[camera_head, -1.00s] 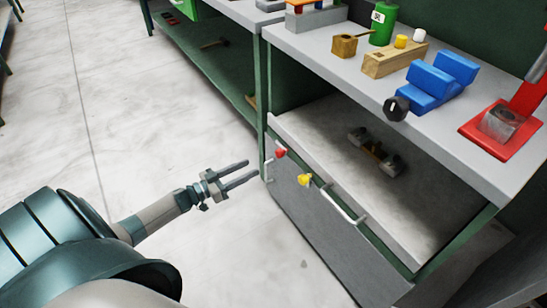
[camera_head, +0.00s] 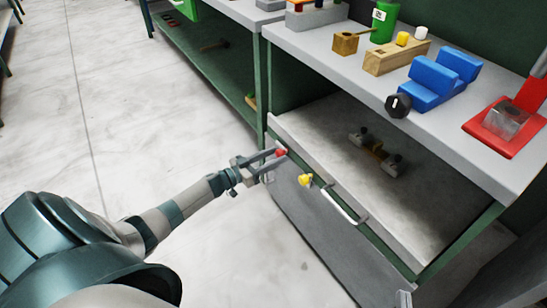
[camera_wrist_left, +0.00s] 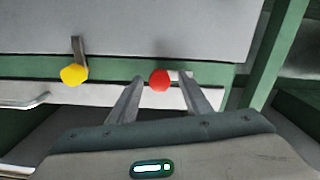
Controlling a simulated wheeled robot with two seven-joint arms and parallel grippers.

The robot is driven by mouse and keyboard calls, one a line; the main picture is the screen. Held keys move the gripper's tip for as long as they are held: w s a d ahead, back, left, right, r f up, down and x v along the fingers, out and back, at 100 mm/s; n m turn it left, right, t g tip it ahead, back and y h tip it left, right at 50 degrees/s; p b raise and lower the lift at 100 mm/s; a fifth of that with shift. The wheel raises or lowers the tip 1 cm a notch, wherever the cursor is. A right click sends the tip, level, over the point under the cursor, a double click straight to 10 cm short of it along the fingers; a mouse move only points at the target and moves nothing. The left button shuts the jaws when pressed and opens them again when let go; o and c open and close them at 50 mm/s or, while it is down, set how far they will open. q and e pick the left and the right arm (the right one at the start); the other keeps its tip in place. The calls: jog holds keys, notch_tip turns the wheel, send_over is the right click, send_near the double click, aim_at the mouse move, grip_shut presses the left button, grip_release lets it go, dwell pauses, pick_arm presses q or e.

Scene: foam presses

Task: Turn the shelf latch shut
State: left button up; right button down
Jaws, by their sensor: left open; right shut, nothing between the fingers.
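A red knob (camera_head: 281,152) and a yellow knob (camera_head: 305,180) sit on the green front edge of the lower shelf. My left gripper (camera_head: 277,164) is open at the red knob. In the left wrist view the red knob (camera_wrist_left: 160,79) shows between the two fingers of my left gripper (camera_wrist_left: 161,78), with visible gaps at its sides. The yellow knob (camera_wrist_left: 74,75) is outside the fingers, on a grey lever. Which knob belongs to the latch I cannot tell.
A light handle bar (camera_head: 345,205) runs along the shelf front right of the yellow knob. A dark dumbbell-shaped part (camera_head: 376,151) lies on the lower shelf board. The worktop above holds blue blocks (camera_head: 432,82) and a red-based fixture (camera_head: 497,128). Floor at left is clear.

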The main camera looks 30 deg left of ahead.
pick_arm(q)
jog(key=c, duration=1.1)
jog(key=shift+o, duration=0.2)
